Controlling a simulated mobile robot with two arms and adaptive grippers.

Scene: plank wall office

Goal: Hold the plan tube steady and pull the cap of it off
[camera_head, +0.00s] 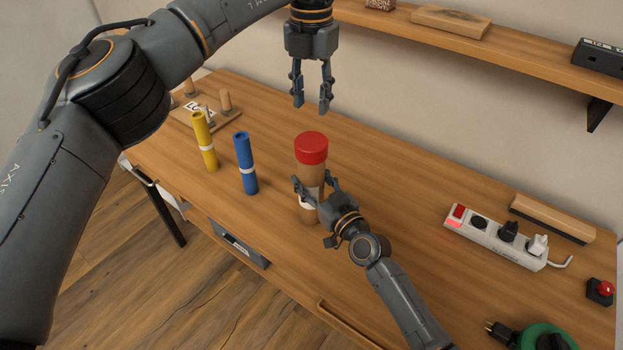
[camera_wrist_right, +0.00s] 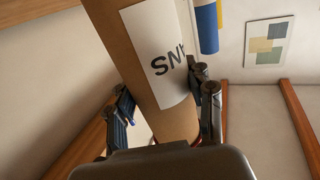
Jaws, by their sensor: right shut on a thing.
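The plan tube (camera_head: 311,174) is a brown cardboard cylinder standing upright on the desk, with a white label. Its red cap (camera_head: 311,147) sits on the top end. My right gripper (camera_head: 318,188) is shut on the tube's body below the cap. In the right wrist view the tube (camera_wrist_right: 148,60) runs between the fingers, and its label shows printed letters. My left gripper (camera_head: 312,104) hangs above the cap, pointing down, with its fingers apart and empty. A clear gap lies between its fingertips and the cap.
A blue roll (camera_head: 245,164) and a yellow roll (camera_head: 204,142) stand left of the tube. A power strip (camera_head: 494,236) with plugs lies to the right. A wall shelf (camera_head: 400,22) runs behind. The desk (camera_head: 400,200) between tube and strip is clear.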

